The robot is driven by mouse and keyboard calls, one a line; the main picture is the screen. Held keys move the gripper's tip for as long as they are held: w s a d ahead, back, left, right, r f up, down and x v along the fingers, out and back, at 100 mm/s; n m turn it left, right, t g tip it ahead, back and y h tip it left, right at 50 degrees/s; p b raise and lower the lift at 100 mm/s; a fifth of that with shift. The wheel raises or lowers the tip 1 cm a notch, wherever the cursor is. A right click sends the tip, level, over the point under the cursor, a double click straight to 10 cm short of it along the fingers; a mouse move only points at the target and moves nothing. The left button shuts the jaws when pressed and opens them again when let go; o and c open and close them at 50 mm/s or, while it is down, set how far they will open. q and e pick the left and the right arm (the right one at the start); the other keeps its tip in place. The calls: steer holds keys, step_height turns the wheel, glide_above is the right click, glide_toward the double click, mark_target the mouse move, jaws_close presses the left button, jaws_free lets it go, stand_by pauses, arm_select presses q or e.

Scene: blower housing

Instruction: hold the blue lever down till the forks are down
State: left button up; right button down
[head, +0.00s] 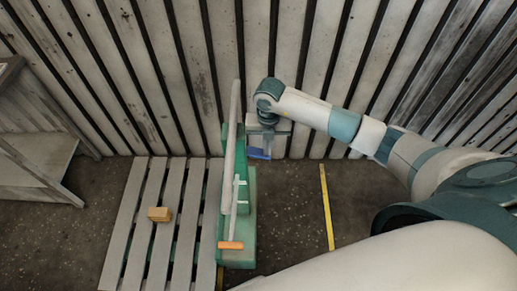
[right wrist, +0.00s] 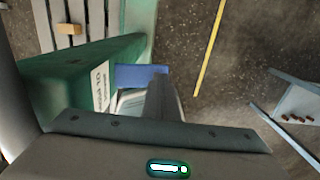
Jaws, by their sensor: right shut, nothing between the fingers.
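The blue lever (head: 259,154) sticks out on the right side of a green machine (head: 249,215) with a tall grey mast. It also shows in the right wrist view (right wrist: 138,74), beside the green housing. My right gripper (head: 266,130) is shut and empty, just above the lever in the head view. In the right wrist view its dark fingers (right wrist: 160,92) reach the lever's edge; I cannot tell whether they touch it. I cannot make out clearly which parts are the forks or how high they stand. My left gripper is not in view.
A slatted pallet (head: 144,195) with a small tan box (head: 159,214) lies left of the machine. A yellow floor line (head: 326,205) runs to the right over bare floor. A slatted wall (head: 180,60) stands close behind. A grey shelf (head: 45,155) is at far left.

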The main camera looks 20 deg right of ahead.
stand_by(0.5)
step_height(320, 180, up, 3)
steer(key=shift+r+p, duration=0.2)
steer(key=shift+p, duration=1)
steer(key=shift+f, duration=0.1)
